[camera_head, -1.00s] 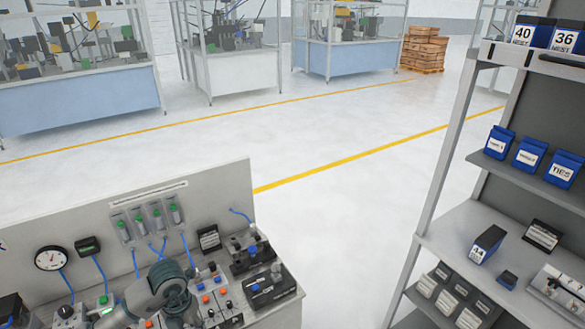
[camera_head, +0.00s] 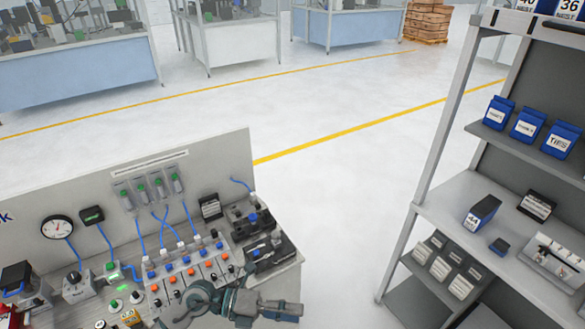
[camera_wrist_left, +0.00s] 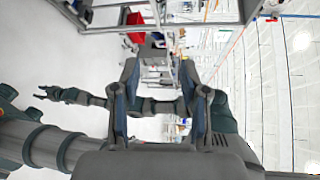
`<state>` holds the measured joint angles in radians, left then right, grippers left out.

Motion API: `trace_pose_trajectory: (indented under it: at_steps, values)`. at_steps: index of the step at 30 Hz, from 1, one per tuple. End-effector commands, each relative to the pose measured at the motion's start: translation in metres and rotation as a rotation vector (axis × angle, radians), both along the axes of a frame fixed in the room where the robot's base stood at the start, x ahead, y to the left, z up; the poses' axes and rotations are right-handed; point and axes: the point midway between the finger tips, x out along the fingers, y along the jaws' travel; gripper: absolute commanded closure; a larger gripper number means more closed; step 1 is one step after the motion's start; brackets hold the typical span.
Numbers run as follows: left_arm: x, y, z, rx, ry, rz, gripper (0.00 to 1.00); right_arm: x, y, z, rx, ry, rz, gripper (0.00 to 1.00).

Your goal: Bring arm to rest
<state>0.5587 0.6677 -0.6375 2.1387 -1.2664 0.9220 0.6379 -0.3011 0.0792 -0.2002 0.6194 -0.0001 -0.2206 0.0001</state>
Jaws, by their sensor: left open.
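My left arm comes in at the bottom of the head view, and its gripper (camera_head: 284,309) is in front of the workbench panel's lower right edge, seen side-on. In the left wrist view the two fingers of my left gripper (camera_wrist_left: 160,78) stand apart with nothing between them. Another arm of mine crosses behind them in that view, with what looks like its small gripper (camera_wrist_left: 44,93) at the left; its jaws are too small to read. My right gripper does not show in the head view.
A workbench (camera_head: 200,165) with a gauge (camera_head: 57,227), switches and blue tubes stands at the left. Yellow floor lines and glazed machine cells are behind.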

Motion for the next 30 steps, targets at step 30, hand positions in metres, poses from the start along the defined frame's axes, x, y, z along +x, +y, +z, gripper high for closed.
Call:
trace_pose_trajectory:
  at_steps: [30]
  values:
    - [-0.093, 0.211, -0.279, -0.424, 1.8, 2.183, 0.56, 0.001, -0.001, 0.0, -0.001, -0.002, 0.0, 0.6]
